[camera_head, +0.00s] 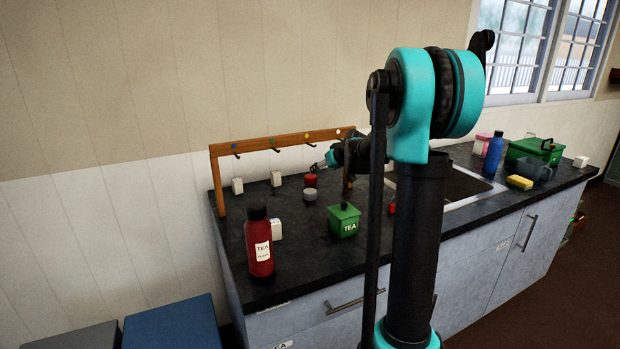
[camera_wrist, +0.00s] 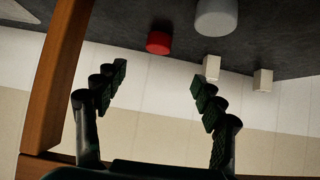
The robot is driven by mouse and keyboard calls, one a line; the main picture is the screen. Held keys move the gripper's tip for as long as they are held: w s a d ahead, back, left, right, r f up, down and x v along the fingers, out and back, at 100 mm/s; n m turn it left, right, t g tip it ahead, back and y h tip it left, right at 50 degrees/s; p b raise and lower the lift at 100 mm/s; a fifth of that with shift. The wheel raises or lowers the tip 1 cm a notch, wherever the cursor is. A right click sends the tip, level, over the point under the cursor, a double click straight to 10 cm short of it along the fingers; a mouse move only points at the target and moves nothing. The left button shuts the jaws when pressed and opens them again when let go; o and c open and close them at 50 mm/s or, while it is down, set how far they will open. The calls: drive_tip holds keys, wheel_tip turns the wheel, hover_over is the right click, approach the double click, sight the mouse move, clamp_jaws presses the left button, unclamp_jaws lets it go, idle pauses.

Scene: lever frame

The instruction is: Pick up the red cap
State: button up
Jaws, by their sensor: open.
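The red cap (camera_head: 310,180) sits on the dark counter below the wooden lever frame, just behind a small grey cylinder (camera_head: 310,195). In the wrist view the red cap (camera_wrist: 158,43) lies beyond the fingertips, roughly in line with the gap between them. The grey cylinder (camera_wrist: 216,18) shows to its right there. My gripper (camera_wrist: 158,78) is open and empty, and its fingers do not touch the cap. In the head view my gripper (camera_head: 318,167) is small and close to the cap, just above and right of it.
The wooden frame (camera_head: 282,143) has hooks, and its post (camera_wrist: 55,85) stands close left of my fingers. White blocks (camera_head: 276,179) stand nearby. A red tea bottle (camera_head: 259,245) and green tea tin (camera_head: 344,220) stand in front. A red object (camera_head: 392,208) is partly behind my arm.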

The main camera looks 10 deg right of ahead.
approach(311, 176)
drive_tip(key=x, duration=0.5)
drive_tip(key=shift+s+a+f, duration=0.15)
drive_tip(key=shift+f, duration=0.15)
drive_tip(key=x, duration=0.3)
drive_tip(key=shift+w, duration=0.55)
drive_tip(key=shift+w+a+f, duration=0.15)
drive_tip(key=shift+w+f, duration=0.25)
drive_tip(key=shift+w, duration=0.05)
drive_tip(key=shift+c, duration=0.3)
drive_tip(key=c, duration=0.9)
